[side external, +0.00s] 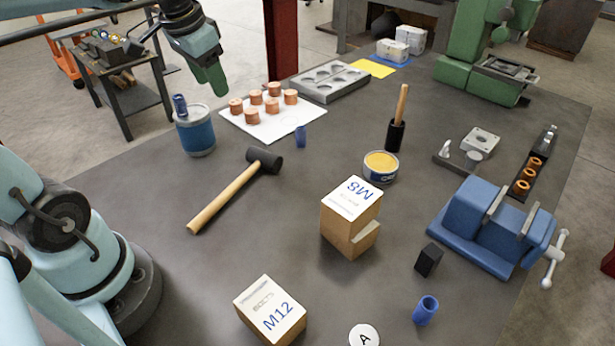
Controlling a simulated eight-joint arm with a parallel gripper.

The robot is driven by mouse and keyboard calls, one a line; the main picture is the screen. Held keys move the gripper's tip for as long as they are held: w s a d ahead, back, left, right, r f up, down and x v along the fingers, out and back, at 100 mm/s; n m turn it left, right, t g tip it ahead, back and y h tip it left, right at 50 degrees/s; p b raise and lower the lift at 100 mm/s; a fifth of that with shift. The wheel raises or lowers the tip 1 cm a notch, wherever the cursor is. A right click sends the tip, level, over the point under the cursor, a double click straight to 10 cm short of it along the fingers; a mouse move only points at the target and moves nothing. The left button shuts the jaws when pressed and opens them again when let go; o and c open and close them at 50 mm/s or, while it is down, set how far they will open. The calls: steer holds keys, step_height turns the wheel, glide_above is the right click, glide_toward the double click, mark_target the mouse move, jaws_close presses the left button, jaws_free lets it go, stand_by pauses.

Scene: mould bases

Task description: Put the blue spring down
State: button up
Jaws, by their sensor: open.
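Several small blue cylinders that look like springs are in view. One blue spring (300,137) stands upright on the grey table by the right edge of the white sheet. Another blue piece (180,105) is at the top of the blue-and-grey can (197,135), at its left rim; I cannot tell whether it rests on or in the can. A hollow blue cylinder (425,310) stands at the front right. My gripper (212,82) is at the upper left, above and behind the can, apart from all the blue pieces. It is open and holds nothing that I can see.
Several copper cylinders (252,115) stand on the white sheet (285,127). A mallet (225,195), a yellow-topped tin (381,167), an M8 box (350,215), an M12 box (270,312) and a blue vise (495,225) occupy the table.

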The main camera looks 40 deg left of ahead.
steer(key=s+d+f+t, duration=0.1)
steer(key=d+f+t, duration=0.1)
steer(key=d, duration=0.4)
steer(key=s+d+f+t+h, duration=0.1)
steer(key=s+d+f+t, duration=0.1)
steer(key=d+f, duration=0.2)
steer(key=shift+d, duration=1.15)
steer(key=shift+o, duration=0.6)
steer(key=shift+w, duration=0.1)
